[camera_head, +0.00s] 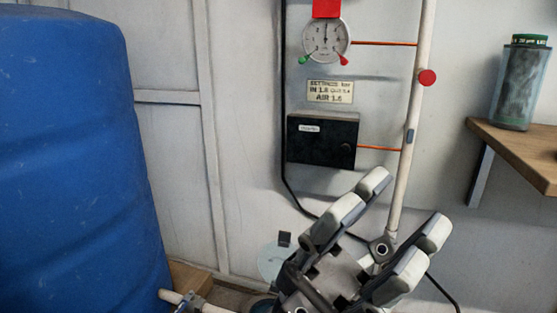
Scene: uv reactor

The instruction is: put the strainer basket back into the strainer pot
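My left gripper (386,229) fills the lower middle of the head view, its pale fingers spread wide with nothing seen between them. A greyish, see-through cylinder with a green top (520,82) stands upright on a wooden shelf at the right, well apart from the gripper; it may be the strainer basket, but I cannot tell for sure. A pale round disc (271,262) shows low down, just left of the gripper and partly hidden by it. I cannot make out the strainer pot. My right gripper is not in view.
A large blue tank (75,160) fills the left side. A white vertical pipe (408,150) runs down the wall behind my gripper. A gauge (326,41) and a black box (322,139) are on the wall. The wooden shelf (515,155) juts out at right.

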